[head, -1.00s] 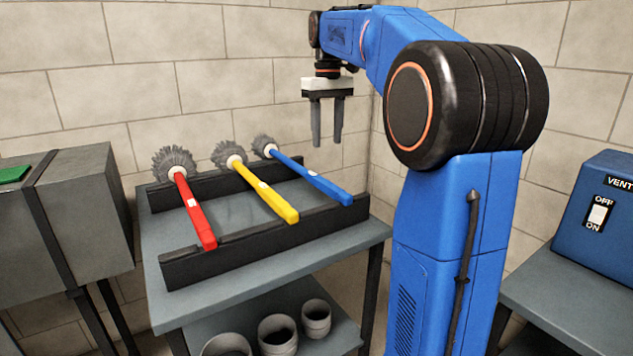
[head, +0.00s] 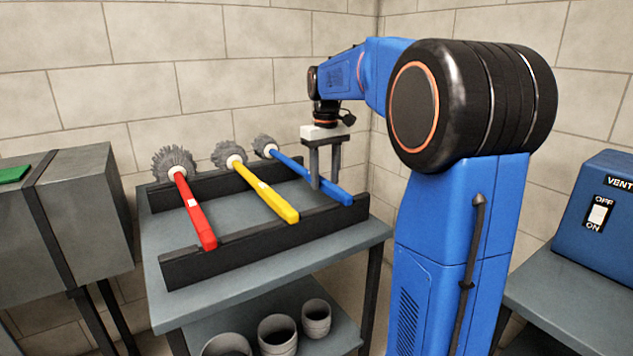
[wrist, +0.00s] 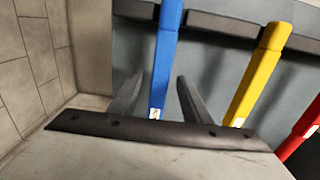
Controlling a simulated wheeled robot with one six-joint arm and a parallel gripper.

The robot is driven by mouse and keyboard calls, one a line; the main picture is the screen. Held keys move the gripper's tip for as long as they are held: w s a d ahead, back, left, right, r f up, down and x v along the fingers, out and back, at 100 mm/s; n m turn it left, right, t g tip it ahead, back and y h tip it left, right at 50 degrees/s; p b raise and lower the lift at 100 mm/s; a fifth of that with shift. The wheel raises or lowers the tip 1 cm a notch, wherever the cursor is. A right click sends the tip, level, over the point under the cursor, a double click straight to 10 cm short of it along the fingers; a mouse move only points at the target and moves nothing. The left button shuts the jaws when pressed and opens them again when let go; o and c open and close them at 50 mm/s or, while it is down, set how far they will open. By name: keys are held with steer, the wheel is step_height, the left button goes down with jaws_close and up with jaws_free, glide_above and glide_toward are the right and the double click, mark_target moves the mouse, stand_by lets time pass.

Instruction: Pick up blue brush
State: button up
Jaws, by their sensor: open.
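The blue brush (head: 335,194) lies across two dark rails on the grey table, with its grey bristle head at the back and its handle toward the front right. My gripper (head: 325,183) points down over its handle, with the two fingers open. In the wrist view the blue handle (wrist: 163,60) runs between the two fingertips (wrist: 160,95), one on each side with gaps. The head view shows the fingers at about handle height, partly covering it. The brush still rests on the rails. I cannot tell whether a finger touches it.
The yellow brush (head: 268,196) and the red brush (head: 192,208) lie on the same rails to the left. The front rail (head: 240,247) crosses near the handle ends. A wall corner stands close behind. Several grey pots (head: 316,318) sit on the lower shelf.

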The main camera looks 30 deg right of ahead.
steer(key=shift+f, duration=0.3)
steer(key=shift+c, duration=0.6)
jaws_close()
steer(key=shift+r, duration=0.1)
step_height(320, 180, up, 15)
stand_by(0.4)
